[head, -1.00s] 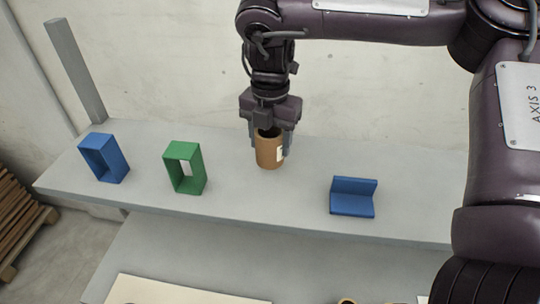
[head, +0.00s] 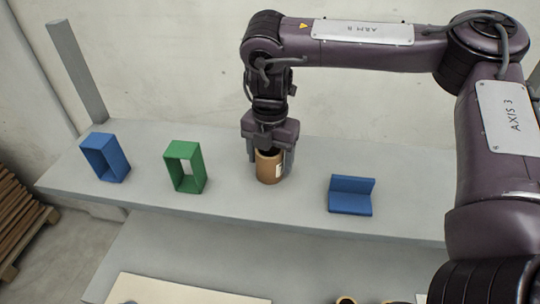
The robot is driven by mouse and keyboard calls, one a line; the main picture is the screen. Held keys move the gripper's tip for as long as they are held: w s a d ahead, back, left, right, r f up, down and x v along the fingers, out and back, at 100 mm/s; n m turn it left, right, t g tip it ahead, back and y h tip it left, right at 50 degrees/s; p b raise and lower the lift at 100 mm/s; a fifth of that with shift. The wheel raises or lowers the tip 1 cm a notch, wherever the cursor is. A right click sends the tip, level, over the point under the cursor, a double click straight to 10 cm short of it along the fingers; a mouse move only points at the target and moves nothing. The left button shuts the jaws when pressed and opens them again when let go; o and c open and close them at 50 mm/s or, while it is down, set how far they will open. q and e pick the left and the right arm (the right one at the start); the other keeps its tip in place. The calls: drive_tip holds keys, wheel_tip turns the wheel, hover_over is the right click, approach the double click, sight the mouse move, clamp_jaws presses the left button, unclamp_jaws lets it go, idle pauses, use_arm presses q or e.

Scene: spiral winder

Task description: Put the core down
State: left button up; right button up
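The core (head: 269,168) is a brown, upright cardboard tube with a pale label on its right side. It is low over or on the grey shelf (head: 230,205), between the green frame and the blue bracket; I cannot tell whether its base touches. My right gripper (head: 268,160) points straight down at the core's top, one finger on each side of it. The fingers look closed against its sides. The core's far side is hidden. My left gripper is not in view.
A blue open frame (head: 118,160) and a green open frame (head: 196,165) stand left of the core. A blue L-shaped bracket (head: 351,203) lies to the right. Below is a lower surface with a cream board (head: 190,290). The shelf around the core is clear.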

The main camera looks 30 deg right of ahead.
drive_tip(key=shift+o, duration=0.6)
drive_tip(key=shift+w, duration=0.1)
wheel_tip(320, 180, up, 12)
drive_tip(key=shift+r, duration=0.15)
idle(0.5)
